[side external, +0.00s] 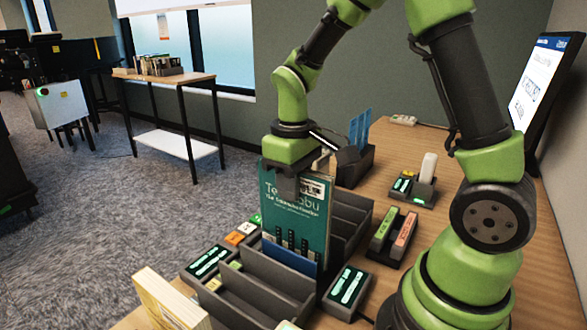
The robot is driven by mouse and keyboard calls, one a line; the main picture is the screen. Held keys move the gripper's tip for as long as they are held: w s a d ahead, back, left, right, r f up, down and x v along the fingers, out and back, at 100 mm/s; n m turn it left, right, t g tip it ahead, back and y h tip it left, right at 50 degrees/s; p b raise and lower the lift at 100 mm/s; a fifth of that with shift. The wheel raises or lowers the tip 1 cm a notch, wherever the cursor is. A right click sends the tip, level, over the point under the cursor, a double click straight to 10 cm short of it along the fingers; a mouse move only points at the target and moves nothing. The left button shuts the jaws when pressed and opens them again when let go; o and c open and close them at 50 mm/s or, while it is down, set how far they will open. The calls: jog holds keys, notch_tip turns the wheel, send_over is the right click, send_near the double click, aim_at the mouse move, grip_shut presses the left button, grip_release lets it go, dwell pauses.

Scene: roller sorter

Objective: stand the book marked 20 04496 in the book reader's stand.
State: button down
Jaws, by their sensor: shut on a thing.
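A teal book (294,218) with white title lettering hangs upright in my gripper (301,186), which is shut on its top edge. A white label shows at its upper right, but its number is too small to read. The book is over the dark slotted rack (262,279). I cannot tell for sure which fixture is the book reader's stand.
A cream book (168,300) stands at the front left. Small devices with lit green screens (347,287) flank the rack. A dark holder with blue sheets (359,131) stands behind, and a monitor (546,82) at the right. A side table (172,77) with books is far back.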

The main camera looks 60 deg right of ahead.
jog(key=shift+f, duration=0.8)
jog(key=c, duration=0.9)
grip_release()
notch_tip(320, 180, up, 10)
jog(key=shift+f, duration=0.1)
jog(key=s+a+r+m+t, duration=0.1)
jog(key=s+a+t, duration=0.1)
jog(key=s, duration=0.2)
jog(key=s+a+r+m+t+y, duration=0.1)
jog(key=s+a+r+t, duration=0.1)
jog(key=s, duration=0.2)
jog(key=s+a+r+m+t+y, duration=0.1)
jog(key=s+r+m+t, duration=0.1)
jog(key=s+t, duration=0.1)
jog(key=shift+s+a+r, duration=0.1)
jog(key=shift+s+a, duration=0.1)
jog(key=shift+s, duration=0.25)
jog(key=shift+s+a+r, duration=0.1)
jog(key=shift+s+a, duration=0.1)
jog(key=shift+s, duration=0.2)
